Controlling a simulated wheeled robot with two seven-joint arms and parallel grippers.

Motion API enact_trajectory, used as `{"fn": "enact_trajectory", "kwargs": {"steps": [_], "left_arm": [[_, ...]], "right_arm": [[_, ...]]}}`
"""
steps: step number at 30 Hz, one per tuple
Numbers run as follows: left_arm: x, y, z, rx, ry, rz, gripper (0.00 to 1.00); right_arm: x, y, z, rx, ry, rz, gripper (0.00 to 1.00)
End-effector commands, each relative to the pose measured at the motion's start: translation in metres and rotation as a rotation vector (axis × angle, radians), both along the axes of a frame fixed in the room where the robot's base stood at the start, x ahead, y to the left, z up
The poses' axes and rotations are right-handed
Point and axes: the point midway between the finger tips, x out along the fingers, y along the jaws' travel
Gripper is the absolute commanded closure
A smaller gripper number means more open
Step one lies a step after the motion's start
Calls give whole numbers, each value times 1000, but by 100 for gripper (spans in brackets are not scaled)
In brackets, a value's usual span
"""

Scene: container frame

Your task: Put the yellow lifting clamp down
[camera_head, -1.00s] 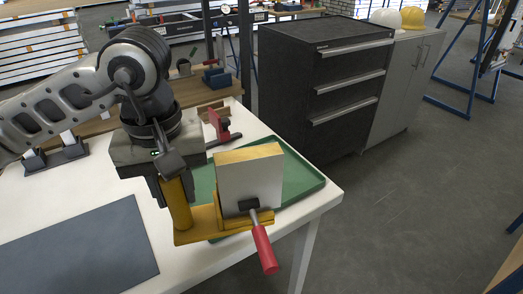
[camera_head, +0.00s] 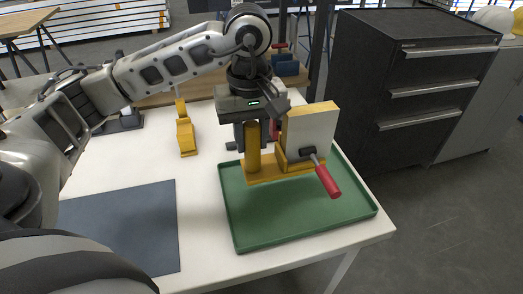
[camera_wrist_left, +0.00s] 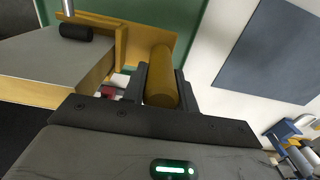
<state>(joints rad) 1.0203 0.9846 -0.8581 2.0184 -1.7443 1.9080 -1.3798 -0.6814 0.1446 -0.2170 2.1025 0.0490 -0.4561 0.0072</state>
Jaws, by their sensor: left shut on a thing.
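The yellow lifting clamp (camera_head: 265,173) has a flat base, an upright round post and a screw with a red handle (camera_head: 327,181). My left gripper (camera_head: 253,140) is shut on the post, which also shows between the fingers in the left wrist view (camera_wrist_left: 161,75). The clamp is upright over the back part of the green tray (camera_head: 300,215). I cannot tell whether its base touches the tray floor.
A dark grey mat (camera_head: 120,225) lies on the white table (camera_head: 200,205) left of the tray. Another yellow tool (camera_head: 186,135) stands behind the mat. A red part shows behind my gripper. A black drawer cabinet (camera_head: 410,90) stands beyond the table. The tray's front is clear.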

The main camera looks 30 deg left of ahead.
Motion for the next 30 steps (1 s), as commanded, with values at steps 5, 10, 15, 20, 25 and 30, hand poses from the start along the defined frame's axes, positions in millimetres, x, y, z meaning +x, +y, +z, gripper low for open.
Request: {"fn": "enact_trajectory", "kwargs": {"steps": [5,10,15,20,25,30], "left_arm": [[20,2,-22,-2,-4,0,100],[28,3,-30,-2,-6,0,100],[35,3,-40,-4,-5,0,100],[35,4,-61,-2,-2,-1,100],[36,4,-70,-2,-8,-1,100],[36,4,-71,-2,-7,-1,100]], "right_arm": [[2,0,3,-4,-5,2,100],[3,-1,4,-7,-8,3,100],[3,-1,5,-8,-9,3,100],[3,-1,10,-17,-9,4,100],[2,-2,7,-23,-3,6,100],[1,-2,4,-24,3,6,100]]}}
